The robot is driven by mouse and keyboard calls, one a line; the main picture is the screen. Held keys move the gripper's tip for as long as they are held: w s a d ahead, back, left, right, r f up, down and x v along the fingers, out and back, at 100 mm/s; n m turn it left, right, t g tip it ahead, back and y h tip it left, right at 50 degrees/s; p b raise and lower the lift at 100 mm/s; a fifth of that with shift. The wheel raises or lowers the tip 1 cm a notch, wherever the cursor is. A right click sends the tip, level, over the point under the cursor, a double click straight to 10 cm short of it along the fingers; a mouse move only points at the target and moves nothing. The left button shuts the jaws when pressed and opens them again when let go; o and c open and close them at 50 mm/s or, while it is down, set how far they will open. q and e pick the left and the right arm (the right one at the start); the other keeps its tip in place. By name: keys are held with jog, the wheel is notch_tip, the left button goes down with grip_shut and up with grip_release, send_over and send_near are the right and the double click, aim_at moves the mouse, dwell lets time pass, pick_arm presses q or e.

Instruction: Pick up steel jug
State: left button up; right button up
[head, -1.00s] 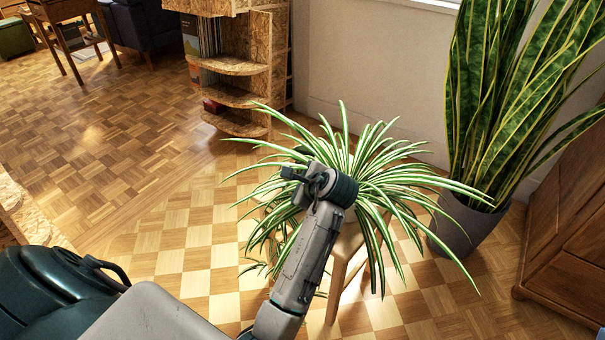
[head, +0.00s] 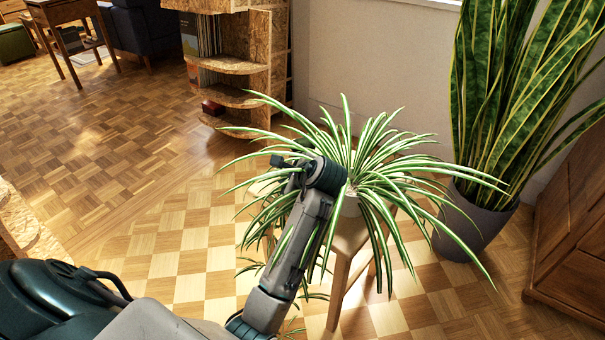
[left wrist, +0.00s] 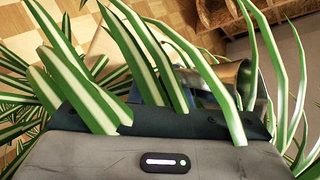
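A shiny metal object, probably the steel jug (left wrist: 234,76), shows partly in the left wrist view, behind striped leaves and just beyond my gripper's dark edge. Its full shape is hidden, and I cannot make it out in the head view. My left gripper (head: 290,170) is among the leaves of the spider plant (head: 375,165), on its left side. Leaves cross in front of the gripper body in the left wrist view. The fingertips are hidden, so I cannot tell whether they are open or touch the metal object. My right gripper is not in view.
The spider plant stands on a wooden stool (head: 342,270). A tall snake plant in a grey pot (head: 475,225) and a wooden cabinet (head: 570,235) are at the right. An OSB shelf (head: 262,65) stands behind. The parquet floor (head: 120,170) at left is open.

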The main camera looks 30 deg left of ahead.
pick_arm(q)
jog(key=shift+b+x, duration=0.65)
jog(key=shift+x, duration=0.15)
grip_shut()
jog(key=shift+r, duration=0.15)
